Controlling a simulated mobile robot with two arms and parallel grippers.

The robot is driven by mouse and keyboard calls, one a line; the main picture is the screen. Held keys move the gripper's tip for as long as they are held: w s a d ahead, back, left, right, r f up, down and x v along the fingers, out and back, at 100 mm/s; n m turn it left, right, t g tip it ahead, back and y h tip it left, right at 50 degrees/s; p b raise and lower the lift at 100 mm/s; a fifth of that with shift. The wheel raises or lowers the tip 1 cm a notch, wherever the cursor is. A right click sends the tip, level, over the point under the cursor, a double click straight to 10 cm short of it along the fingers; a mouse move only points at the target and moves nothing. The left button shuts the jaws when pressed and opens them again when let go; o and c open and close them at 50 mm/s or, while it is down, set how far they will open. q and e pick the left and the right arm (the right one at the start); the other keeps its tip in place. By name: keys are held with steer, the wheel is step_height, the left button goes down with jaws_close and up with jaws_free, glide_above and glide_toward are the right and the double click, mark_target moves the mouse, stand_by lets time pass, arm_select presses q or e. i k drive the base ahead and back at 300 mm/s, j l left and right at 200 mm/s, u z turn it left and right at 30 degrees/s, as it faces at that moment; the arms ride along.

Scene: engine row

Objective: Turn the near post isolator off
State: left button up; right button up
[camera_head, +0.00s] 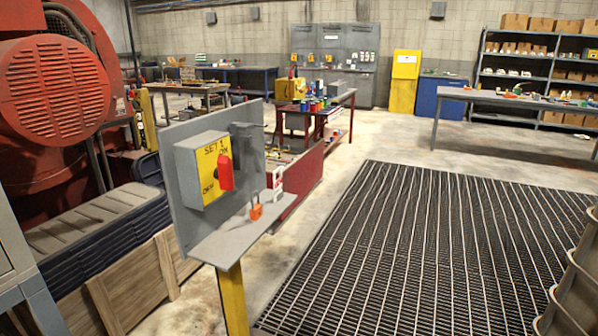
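The near post isolator (200,185) is a grey box with a yellow face, fixed to a grey back board (185,222) on a yellow post (233,298). Its face is marked "SET 1", with smaller lettering that seems to read ON at upper right and OFF at lower left. The red handle (225,174) stands about upright, its upper end by the upper right marking. An orange padlock (256,211) and a red-and-white piece (277,182) are at the shelf (240,232) below the box. Neither of my grippers is in view.
A floor grating (420,250) lies right of the post, clear of objects. Dark lidded bins (90,225) and a wooden crate (130,285) stand close on the left, before a large red machine (50,90). A red table (335,105) with small items stands behind.

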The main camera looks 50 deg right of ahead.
mark_target(223, 173)
steer(key=z, duration=1.1)
